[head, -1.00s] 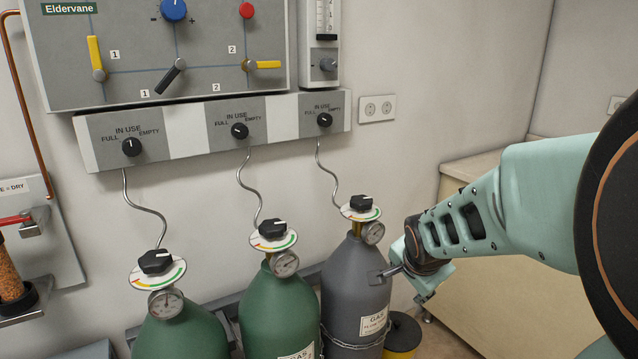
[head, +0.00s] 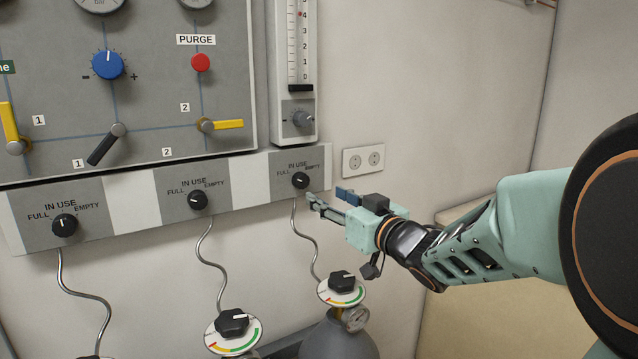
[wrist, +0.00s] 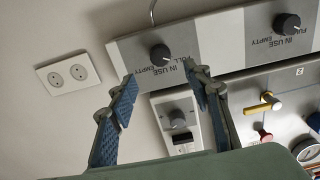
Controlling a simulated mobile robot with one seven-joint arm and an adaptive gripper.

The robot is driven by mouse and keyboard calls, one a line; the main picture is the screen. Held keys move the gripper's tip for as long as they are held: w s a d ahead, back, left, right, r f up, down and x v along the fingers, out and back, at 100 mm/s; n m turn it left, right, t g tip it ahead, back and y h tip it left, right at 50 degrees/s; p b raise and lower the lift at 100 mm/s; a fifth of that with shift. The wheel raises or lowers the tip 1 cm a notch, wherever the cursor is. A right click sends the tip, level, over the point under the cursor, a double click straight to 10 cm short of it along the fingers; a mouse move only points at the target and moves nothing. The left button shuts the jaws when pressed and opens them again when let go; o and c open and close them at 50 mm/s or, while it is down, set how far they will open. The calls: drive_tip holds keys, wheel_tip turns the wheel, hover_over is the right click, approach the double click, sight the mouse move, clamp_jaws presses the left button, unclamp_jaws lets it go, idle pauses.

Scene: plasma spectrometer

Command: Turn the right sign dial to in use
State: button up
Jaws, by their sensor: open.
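The right sign dial (head: 300,181) is a black knob on a grey plate marked FULL, IN USE and EMPTY. Its small white mark seems to point left, toward FULL. My gripper (head: 328,203) is just right of and below the dial in the head view, apart from it. In the wrist view, the blue-padded fingers (wrist: 160,82) are spread and empty. There the dial (wrist: 160,55) shows upside down beyond the fingertips, roughly between them.
The middle sign dial (head: 198,200) and left sign dial (head: 64,225) sit on the same strip. A flowmeter (head: 297,75) is above, a wall socket (head: 363,160) to the right. A grey cylinder (head: 340,345) with a regulator knob (head: 342,281) stands below.

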sight(304, 183)
drive_tip(key=x, duration=1)
drive_tip(key=shift+a, duration=0.15)
drive_tip(key=shift+c, duration=0.3)
drive_tip(key=c, duration=1.1)
